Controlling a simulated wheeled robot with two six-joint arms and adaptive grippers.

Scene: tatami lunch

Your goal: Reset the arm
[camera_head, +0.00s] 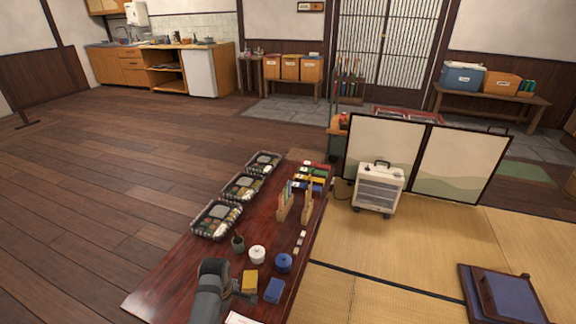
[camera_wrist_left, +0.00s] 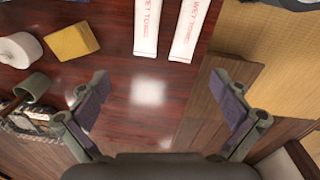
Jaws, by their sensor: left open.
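My left gripper (camera_wrist_left: 163,95) is open and empty above the dark red wooden table (camera_wrist_left: 135,108) in the left wrist view, with only bare wood and a light reflection between its fingers. In the head view my left arm comes in at the bottom, and its gripper (camera_head: 238,293) is low over the near part of the table (camera_head: 165,286), partly hidden by the arm. A yellow block (camera_head: 250,281) and a blue block (camera_head: 274,291) are close to its right. My right gripper is in neither view.
White wet towel packets (camera_wrist_left: 147,27) lie ahead of the gripper. A white pot (camera_head: 258,254), blue pot (camera_head: 283,263) and dark green cup (camera_head: 238,244) stand nearby. Lunch trays (camera_head: 216,218) line the left edge; wooden racks (camera_head: 284,207) stand farther back. A heater (camera_head: 378,187) stands on the tatami.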

